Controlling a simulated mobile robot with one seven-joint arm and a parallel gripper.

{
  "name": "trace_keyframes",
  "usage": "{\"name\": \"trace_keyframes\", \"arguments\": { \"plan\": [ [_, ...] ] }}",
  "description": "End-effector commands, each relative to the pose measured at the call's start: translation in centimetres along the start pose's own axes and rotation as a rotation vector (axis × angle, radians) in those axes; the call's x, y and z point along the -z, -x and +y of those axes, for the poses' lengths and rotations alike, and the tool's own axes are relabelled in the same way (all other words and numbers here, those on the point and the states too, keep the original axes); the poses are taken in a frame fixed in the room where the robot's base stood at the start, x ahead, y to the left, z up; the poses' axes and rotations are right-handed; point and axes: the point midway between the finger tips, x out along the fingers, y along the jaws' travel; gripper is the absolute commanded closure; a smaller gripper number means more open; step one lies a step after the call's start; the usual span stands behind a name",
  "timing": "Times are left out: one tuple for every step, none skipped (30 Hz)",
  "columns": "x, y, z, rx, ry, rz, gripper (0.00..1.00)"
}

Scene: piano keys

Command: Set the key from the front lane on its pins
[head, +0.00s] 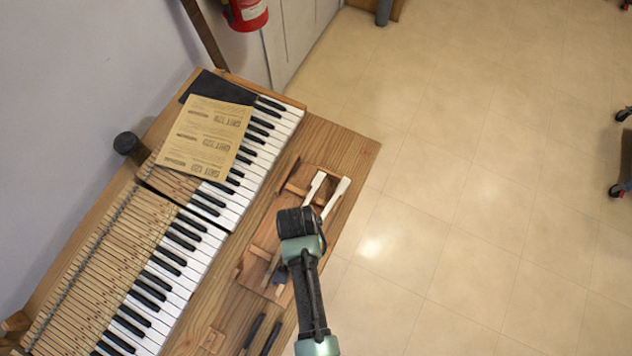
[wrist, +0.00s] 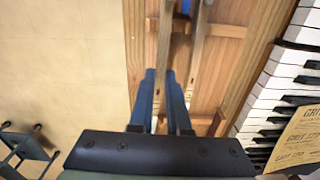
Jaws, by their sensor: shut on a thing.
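My gripper (wrist: 160,80) is shut, with its blue fingers on either side of a wooden key (wrist: 164,35) over the tray. This key lies on the floor side of the tray; its white head (head: 337,197) seems to show past my wrist in the head view. A second key (wrist: 197,45) lies beside it, nearer the keyboard, with a white head (head: 315,186) in the head view. Whether the held key is lifted cannot be told. The keyboard (head: 190,240) has a dark gap (head: 185,206) across it near the paper; its pins are too small to see.
The wooden tray (head: 290,188) sits on the bench (head: 345,150) in front of the keyboard. A brown paper sheet (head: 207,135) and a dark sheet (head: 222,87) lie over the keyboard's far part. Dark tools (head: 262,335) lie near the bench's lower edge.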

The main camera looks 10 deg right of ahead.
Motion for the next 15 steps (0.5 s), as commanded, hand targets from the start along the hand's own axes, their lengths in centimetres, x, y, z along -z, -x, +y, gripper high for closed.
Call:
{"name": "trace_keyframes", "arguments": {
  "plan": [
    [0.0, 0.2, 0.0, 0.000, 0.000, 0.000, 1.00],
    [0.0, 0.4, 0.0, 0.000, 0.000, 0.000, 1.00],
    [0.0, 0.6, 0.0, 0.000, 0.000, 0.000, 1.00],
    [0.0, 0.9, 0.0, 0.000, 0.000, 0.000, 1.00],
    [0.0, 1.1, 0.0, 0.000, 0.000, 0.000, 1.00],
    [0.0, 1.5, 0.0, 0.000, 0.000, 0.000, 1.00],
    [0.0, 1.7, 0.0, 0.000, 0.000, 0.000, 1.00],
    [0.0, 2.0, 0.0, 0.000, 0.000, 0.000, 1.00],
    [0.0, 2.3, 0.0, 0.000, 0.000, 0.000, 1.00],
    [0.0, 2.5, 0.0, 0.000, 0.000, 0.000, 1.00],
    [0.0, 2.8, 0.0, 0.000, 0.000, 0.000, 1.00],
    [0.0, 3.1, 0.0, 0.000, 0.000, 0.000, 1.00],
    [0.0, 3.3, 0.0, 0.000, 0.000, 0.000, 1.00],
    [0.0, 3.5, 0.0, 0.000, 0.000, 0.000, 1.00],
    [0.0, 3.8, 0.0, 0.000, 0.000, 0.000, 1.00]
  ]
}}
